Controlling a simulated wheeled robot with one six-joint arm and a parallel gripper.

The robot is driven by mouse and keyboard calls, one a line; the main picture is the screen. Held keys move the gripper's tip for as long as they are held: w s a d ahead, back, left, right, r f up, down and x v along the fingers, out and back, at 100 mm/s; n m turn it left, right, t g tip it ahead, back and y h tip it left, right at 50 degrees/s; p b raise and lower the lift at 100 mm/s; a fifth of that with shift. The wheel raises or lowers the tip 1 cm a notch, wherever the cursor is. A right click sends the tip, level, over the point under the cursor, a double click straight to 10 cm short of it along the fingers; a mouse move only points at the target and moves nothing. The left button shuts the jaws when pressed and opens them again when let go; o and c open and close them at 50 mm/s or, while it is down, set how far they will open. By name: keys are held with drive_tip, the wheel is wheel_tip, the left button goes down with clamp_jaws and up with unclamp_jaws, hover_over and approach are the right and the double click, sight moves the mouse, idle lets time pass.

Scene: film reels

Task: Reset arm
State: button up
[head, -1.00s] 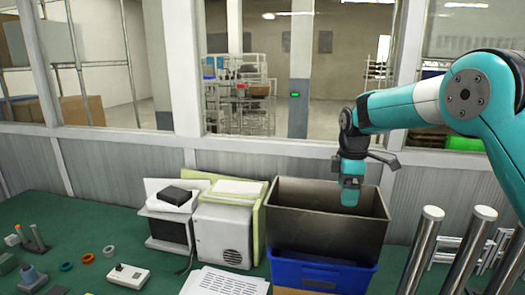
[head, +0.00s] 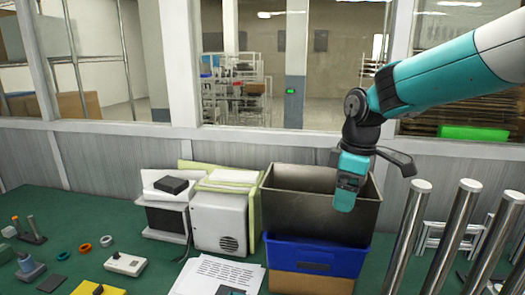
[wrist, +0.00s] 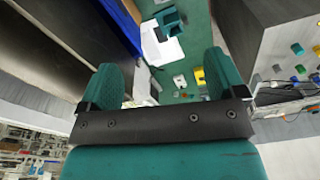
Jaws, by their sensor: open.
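My gripper (head: 345,200) is teal and hangs from the arm in front of the dark metal bin (head: 280,205). It points downward. It looks nearer to the camera than the bin, and I cannot tell its exact height above the table. In the wrist view, my gripper's two teal fingers (wrist: 164,80) are spread wide apart, with nothing held between them. The elbow and much of the upper arm lie outside the head view.
A blue crate (head: 315,258) sits under the bin. A white boxy device (head: 219,222) stands left of it, and white papers (head: 217,275) lie in front. Upright metal posts (head: 409,238) stand at right. Small parts and a yellow item (head: 98,289) lie at left on the green table.

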drive_tip(key=s+a+f+m+y+b, duration=0.1)
drive_tip(key=s+f+m+b, duration=0.2)
drive_tip(key=s, duration=1.1)
drive_tip(key=s+a+f+m+y+b, duration=0.1)
drive_tip(key=s+f+m+y+b, duration=0.1)
drive_tip(key=s, duration=1.2)
wheel_tip(320, 180, down, 2)
drive_tip(key=shift+a+f+m+b, duration=0.2)
drive_tip(key=shift+a+m+b, duration=0.3)
drive_tip(key=shift+b, duration=0.7)
drive_tip(key=shift+s+d, duration=0.1)
drive_tip(key=shift+d, duration=0.05)
